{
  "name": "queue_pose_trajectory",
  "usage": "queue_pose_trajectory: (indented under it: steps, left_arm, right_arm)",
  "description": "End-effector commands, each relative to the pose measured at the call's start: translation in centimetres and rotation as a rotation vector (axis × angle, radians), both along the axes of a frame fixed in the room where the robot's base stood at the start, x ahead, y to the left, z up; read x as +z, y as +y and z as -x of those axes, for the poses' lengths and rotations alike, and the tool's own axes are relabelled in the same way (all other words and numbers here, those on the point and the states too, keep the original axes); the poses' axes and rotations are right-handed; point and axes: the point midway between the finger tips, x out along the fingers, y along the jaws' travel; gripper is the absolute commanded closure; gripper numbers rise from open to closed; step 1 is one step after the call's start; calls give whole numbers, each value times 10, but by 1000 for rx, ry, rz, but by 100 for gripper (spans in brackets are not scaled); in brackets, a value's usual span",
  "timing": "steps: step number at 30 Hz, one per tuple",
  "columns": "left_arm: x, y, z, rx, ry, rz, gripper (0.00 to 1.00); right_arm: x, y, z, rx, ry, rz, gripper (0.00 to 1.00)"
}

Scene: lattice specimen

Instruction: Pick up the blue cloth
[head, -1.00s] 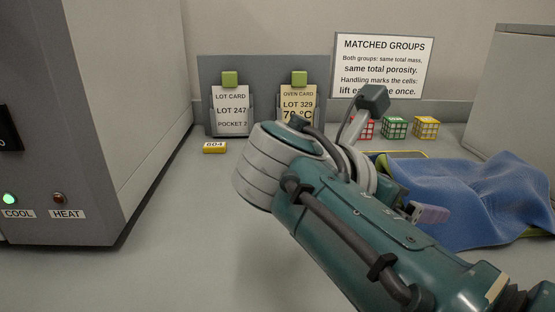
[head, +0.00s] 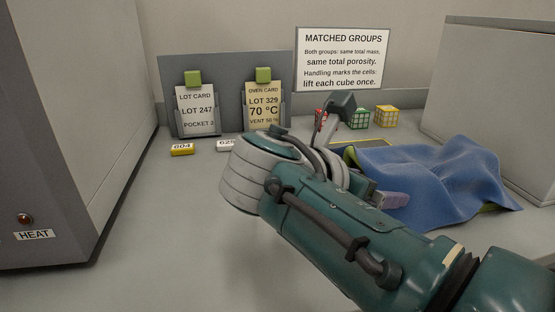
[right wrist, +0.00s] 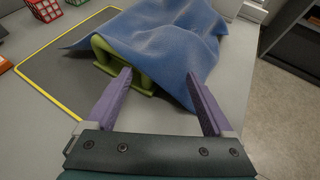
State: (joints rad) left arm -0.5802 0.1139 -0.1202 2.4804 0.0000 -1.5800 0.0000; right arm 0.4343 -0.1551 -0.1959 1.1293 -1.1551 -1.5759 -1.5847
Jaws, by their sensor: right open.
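The blue cloth (head: 437,183) lies draped over something on the bench at the right of the head view. In the right wrist view the cloth (right wrist: 172,45) hangs in folds over a green frame-like object (right wrist: 137,75), which shows at its near edge. My right gripper (right wrist: 165,88) is open, its two purple fingers spread, with the green object's end and a hanging corner of cloth just beyond and between the tips. I cannot tell whether the fingers touch the cloth. In the head view my right arm hides most of the gripper. My left gripper is not in view.
A dark mat with a yellow border (right wrist: 58,75) lies beside the cloth. Red, green and yellow lattice cubes (head: 358,118) stand behind it. A card rack (head: 225,85) and sign (head: 342,58) stand at the back. Grey cabinets flank the bench. The front left bench is clear.

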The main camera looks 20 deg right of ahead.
Motion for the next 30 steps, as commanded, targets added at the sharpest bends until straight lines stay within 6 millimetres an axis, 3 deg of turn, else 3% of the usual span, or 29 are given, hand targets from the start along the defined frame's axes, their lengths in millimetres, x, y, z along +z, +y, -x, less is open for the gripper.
queue_pose_trajectory:
  steps: [30]
  left_arm:
    - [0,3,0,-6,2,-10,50]
  right_arm:
    - [0,0,0,-1,0,1,73]
